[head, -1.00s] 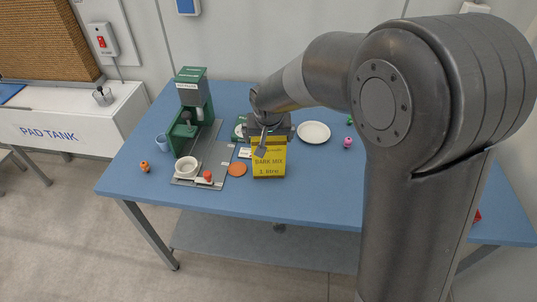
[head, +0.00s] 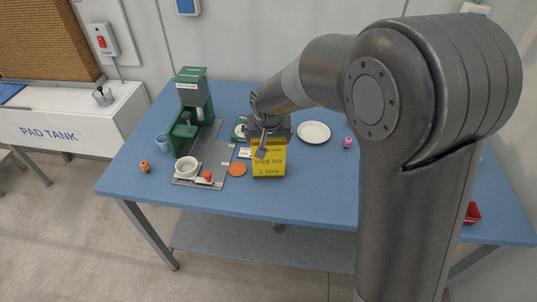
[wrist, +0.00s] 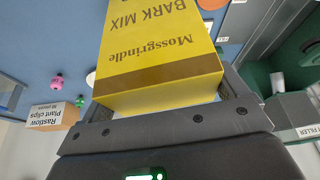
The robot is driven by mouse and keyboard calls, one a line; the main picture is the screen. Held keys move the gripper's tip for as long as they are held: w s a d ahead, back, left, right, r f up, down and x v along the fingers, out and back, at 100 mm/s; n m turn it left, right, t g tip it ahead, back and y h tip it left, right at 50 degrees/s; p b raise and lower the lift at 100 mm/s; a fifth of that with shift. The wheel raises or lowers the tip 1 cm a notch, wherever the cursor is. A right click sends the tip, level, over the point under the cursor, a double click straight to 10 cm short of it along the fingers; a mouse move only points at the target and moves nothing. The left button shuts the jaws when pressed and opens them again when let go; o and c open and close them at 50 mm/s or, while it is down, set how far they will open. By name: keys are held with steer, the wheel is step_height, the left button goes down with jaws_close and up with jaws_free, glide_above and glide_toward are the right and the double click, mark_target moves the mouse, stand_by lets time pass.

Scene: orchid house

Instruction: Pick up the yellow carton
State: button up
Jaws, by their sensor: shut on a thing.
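The yellow carton (head: 269,160) reads "BARK MIX" and stands near the front edge of the blue table in the head view. My gripper (head: 262,147) is at its top, coming from behind. In the wrist view the carton (wrist: 160,50) fills the middle, with its brown band and "Mossgrindle" lettering nearest the jaws. My gripper (wrist: 165,110) is shut on it, one finger on each side. Whether the carton's base touches the table is hard to tell.
A green machine (head: 192,110) stands left, with a white bowl (head: 186,167) in front. An orange disc (head: 237,169) lies just left of the carton. A white plate (head: 314,132) lies behind right. A small box of plant clips (wrist: 49,116) shows in the wrist view.

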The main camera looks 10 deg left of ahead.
steer(key=shift+c, duration=0.7)
steer(key=shift+r, duration=0.1)
